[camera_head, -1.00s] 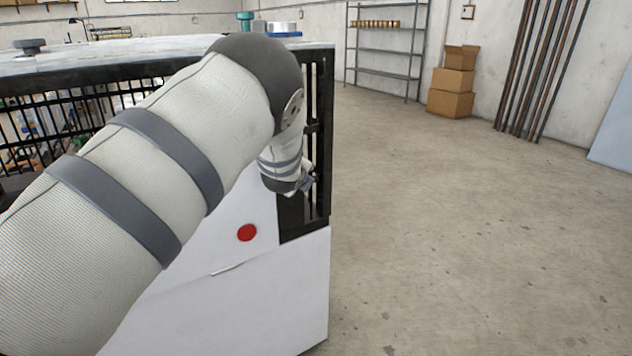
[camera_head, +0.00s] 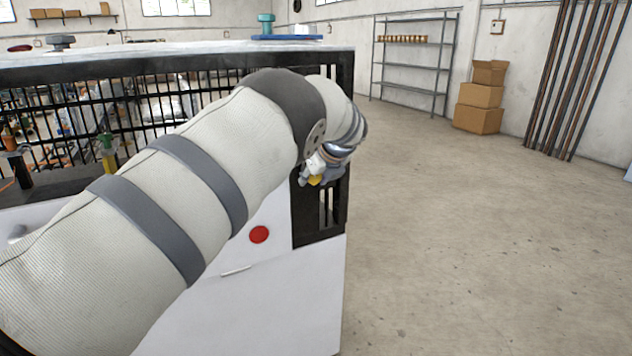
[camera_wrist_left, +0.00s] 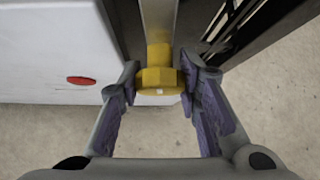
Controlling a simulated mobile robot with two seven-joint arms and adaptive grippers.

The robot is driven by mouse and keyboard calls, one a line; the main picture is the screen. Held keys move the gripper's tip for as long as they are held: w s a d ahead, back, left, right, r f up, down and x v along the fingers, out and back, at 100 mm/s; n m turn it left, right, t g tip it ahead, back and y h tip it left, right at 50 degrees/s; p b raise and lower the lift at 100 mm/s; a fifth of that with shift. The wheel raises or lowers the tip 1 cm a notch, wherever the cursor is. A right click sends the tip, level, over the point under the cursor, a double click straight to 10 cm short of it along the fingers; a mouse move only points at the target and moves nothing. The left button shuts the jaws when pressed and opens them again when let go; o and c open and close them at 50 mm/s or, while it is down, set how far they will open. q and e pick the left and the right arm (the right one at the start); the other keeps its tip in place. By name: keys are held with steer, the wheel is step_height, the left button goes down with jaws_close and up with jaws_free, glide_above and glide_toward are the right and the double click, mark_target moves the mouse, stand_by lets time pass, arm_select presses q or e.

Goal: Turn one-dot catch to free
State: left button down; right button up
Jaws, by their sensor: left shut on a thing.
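The one-dot catch is a yellow knob with one small white mark on its face (camera_wrist_left: 160,82), on a grey bar in the left wrist view. My left gripper (camera_wrist_left: 160,74) has its purple-padded fingers on either side of the knob and is shut on it. In the head view my left gripper (camera_head: 322,172) is at the dark slotted corner of the white cabinet, with a bit of yellow (camera_head: 314,181) showing beside it. My left arm hides much of the cabinet front. My right gripper is not in view.
The white cabinet (camera_head: 290,300) has a red round button (camera_head: 259,234) on its front and a black barred cage above. A blue tray (camera_head: 287,37) lies on top. Shelves (camera_head: 412,62) and cardboard boxes (camera_head: 479,105) stand far back. The floor at right is clear.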

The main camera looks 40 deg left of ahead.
arm_select(q)
steer(key=shift+f+m+g+b, duration=0.1)
steer(key=shift+m+g+b, duration=0.2)
steer(key=shift+b, duration=0.05)
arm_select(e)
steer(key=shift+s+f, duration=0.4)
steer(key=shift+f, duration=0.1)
arm_select(q)
steer(key=c, duration=1.1)
jaws_free()
steer(key=v, duration=1.2)
steer(key=shift+d+f, duration=0.1)
steer(key=shift+d, duration=0.05)
